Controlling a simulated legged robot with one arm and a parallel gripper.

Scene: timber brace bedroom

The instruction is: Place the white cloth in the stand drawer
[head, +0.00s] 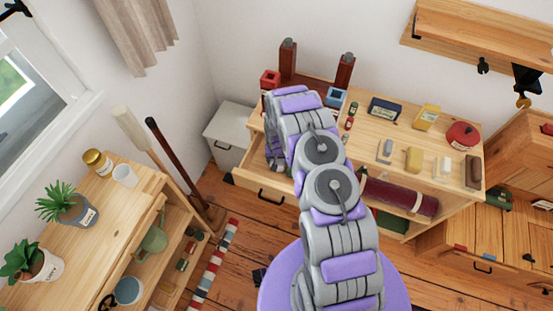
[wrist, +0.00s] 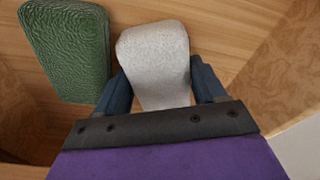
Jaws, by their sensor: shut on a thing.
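The white cloth (wrist: 155,60), a pale grey-white rounded block shape, is between the two blue fingers of my gripper (wrist: 161,86) in the wrist view. My gripper is shut on it. Below and around it is a wooden surface that looks like the inside of the drawer. I cannot tell whether the cloth touches that surface. In the head view the stand drawer (head: 262,189) is pulled out at the left front of the wooden stand (head: 385,125). My arm reaches over it and hides the gripper and cloth there.
A green textured block (wrist: 68,50) lies left of the cloth in the wrist view. The stand top holds a yellow box (head: 427,117), a red round tin (head: 462,135) and several small items. A dark red roll (head: 400,196) lies on the shelf below. A grey box (head: 229,135) stands left.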

